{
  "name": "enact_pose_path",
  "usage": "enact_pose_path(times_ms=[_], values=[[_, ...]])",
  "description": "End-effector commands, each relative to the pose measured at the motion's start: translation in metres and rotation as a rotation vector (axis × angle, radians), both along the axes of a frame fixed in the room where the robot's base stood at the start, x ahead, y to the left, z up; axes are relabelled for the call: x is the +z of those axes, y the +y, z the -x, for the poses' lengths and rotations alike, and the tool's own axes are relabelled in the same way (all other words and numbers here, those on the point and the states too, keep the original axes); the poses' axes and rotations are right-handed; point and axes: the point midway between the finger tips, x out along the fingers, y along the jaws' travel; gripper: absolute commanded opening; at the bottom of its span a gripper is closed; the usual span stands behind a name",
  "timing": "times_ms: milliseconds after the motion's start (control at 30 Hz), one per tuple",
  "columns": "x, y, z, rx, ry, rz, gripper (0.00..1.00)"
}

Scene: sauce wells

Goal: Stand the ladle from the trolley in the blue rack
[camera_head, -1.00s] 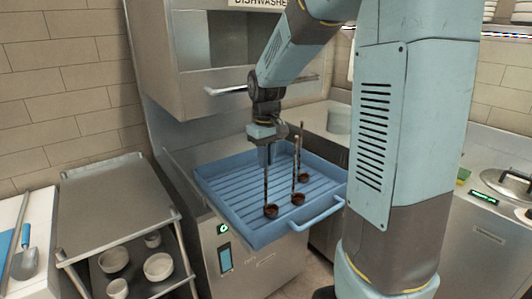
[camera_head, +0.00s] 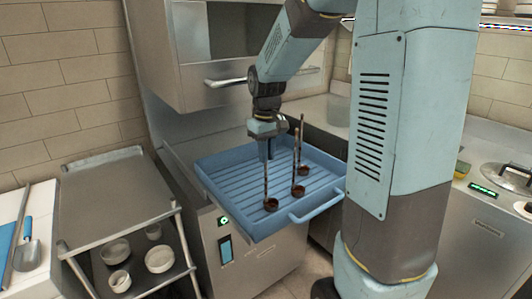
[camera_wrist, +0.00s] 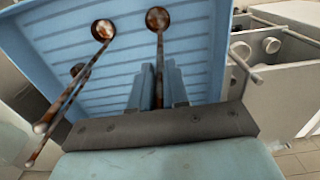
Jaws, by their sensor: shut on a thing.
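My gripper (camera_head: 268,154) is shut on the handle of a dark brown ladle (camera_head: 266,184) and points down over the blue rack (camera_head: 222,196). The held ladle hangs upright, bowl down, at the rack's floor near the front; I cannot tell whether the bowl touches it. In the wrist view, its handle (camera_wrist: 159,55) runs between my two blue fingers (camera_wrist: 159,90). Two similar ladles (camera_head: 298,190) (camera_head: 303,170) stand upright in the rack, to the right of the held one. The steel trolley (camera_head: 115,192) at left has a bare top.
Several pale bowls (camera_head: 159,259) sit on the trolley's lower shelf. The rack rests in front of the open dishwasher (camera_head: 190,70), whose hood handle (camera_head: 225,82) juts out behind my gripper. A lidded pot (camera_head: 510,178) is on the right counter. The rack's left half is clear.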

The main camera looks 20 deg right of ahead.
Motion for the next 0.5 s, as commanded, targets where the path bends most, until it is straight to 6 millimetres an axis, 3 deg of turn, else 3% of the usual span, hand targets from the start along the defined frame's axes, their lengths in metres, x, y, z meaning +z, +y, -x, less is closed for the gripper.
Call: enact_pose_path(times_ms=[100,133,400,500], values=[[-0.0013,-0.0002,0.0006,0.0,0.002,0.0,0.0],[-0.0014,-0.0002,0.0006,0.0,0.003,0.0,0.17],[-0.001,-0.0005,0.0005,-0.001,0.002,0.0,0.43],[-0.0009,-0.0005,0.0004,-0.001,0.002,0.0,0.45]])
